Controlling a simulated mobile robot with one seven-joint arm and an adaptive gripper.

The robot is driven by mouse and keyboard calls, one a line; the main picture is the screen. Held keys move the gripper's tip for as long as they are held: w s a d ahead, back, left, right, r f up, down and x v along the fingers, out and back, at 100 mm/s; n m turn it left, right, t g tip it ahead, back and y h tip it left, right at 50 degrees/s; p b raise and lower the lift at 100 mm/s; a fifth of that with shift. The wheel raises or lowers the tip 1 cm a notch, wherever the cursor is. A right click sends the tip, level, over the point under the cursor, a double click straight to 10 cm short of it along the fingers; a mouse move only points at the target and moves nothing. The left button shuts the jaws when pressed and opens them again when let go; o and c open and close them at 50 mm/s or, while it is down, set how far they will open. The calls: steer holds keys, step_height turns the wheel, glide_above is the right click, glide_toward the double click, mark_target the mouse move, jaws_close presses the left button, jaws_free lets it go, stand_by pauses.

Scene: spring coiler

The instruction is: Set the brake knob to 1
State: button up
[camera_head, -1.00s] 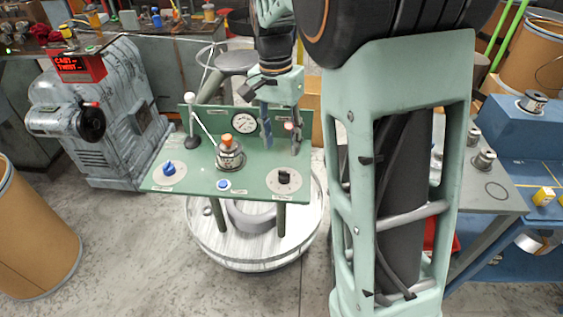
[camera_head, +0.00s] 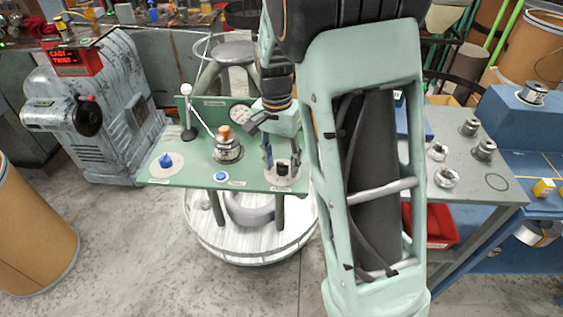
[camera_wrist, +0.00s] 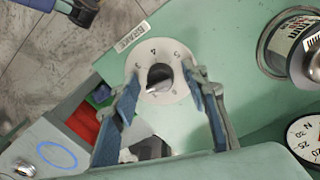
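The brake knob (camera_wrist: 159,78) is a dark round knob on a pale dial plate, on the green panel (camera_wrist: 235,30) near a label reading BRAKE in the wrist view. Numbers ring the dial, but I cannot tell surely which one the knob points at. In the head view the black knob (camera_head: 283,168) is at the panel's front right corner. My gripper (camera_wrist: 163,98) is open, its two blue fingers apart on either side of the dial plate, with nothing between them in its hold. In the head view my gripper (camera_head: 282,163) is right at the knob.
A spool-like metal part with an orange top (camera_head: 227,146), a blue knob (camera_head: 166,162), a blue button (camera_head: 220,176), a white-balled lever (camera_head: 187,110) and a gauge (camera_head: 241,115) share the panel. A grey table (camera_head: 462,188) with metal parts stands at the right.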

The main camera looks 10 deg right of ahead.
jaws_close()
steer(key=n, duration=0.4)
steer(key=shift+r+n+p, duration=0.1)
steer(key=shift+n+p, duration=0.2)
steer(key=shift+n+t, duration=0.3)
steer(key=shift+n, duration=2.3)
steer(key=shift+o, duration=0.2)
jaws_free()
